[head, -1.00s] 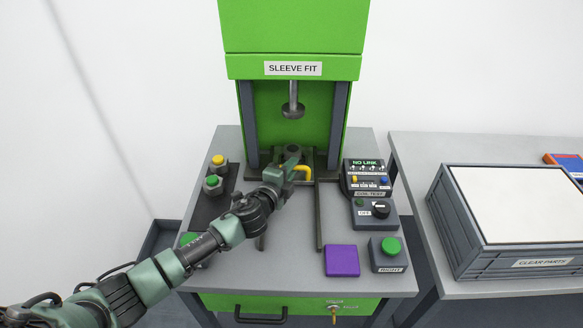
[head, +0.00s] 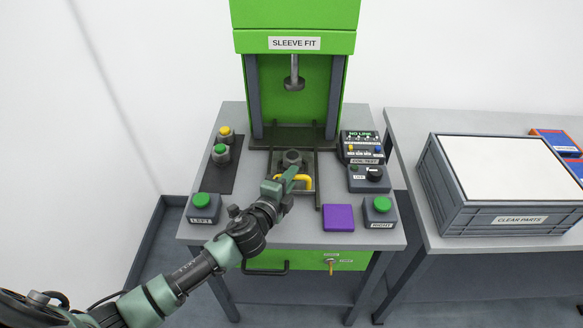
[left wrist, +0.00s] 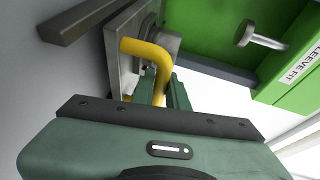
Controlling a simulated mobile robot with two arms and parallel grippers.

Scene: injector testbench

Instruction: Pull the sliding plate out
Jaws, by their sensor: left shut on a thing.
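The sliding plate (left wrist: 119,58) is a grey metal plate with a yellow handle (left wrist: 158,62). In the head view the handle (head: 305,182) shows at its front, and a round grey fixture (head: 292,157) stands on it between two dark rails (head: 317,180). My left gripper (head: 290,182) is shut on the yellow handle; its fingers close around the bar in the left wrist view. The plate sits forward of the press ram (head: 294,82), out on the rails. My arm hides part of the plate's left side. My right gripper is not in view.
A green press labelled SLEEVE FIT (head: 294,43) stands behind. Green buttons LEFT (head: 204,202) and RIGHT (head: 380,206), a purple pad (head: 338,217) and a coil test box (head: 361,147) flank the rails. A CLEAR PARTS crate (head: 505,190) stands on the right table.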

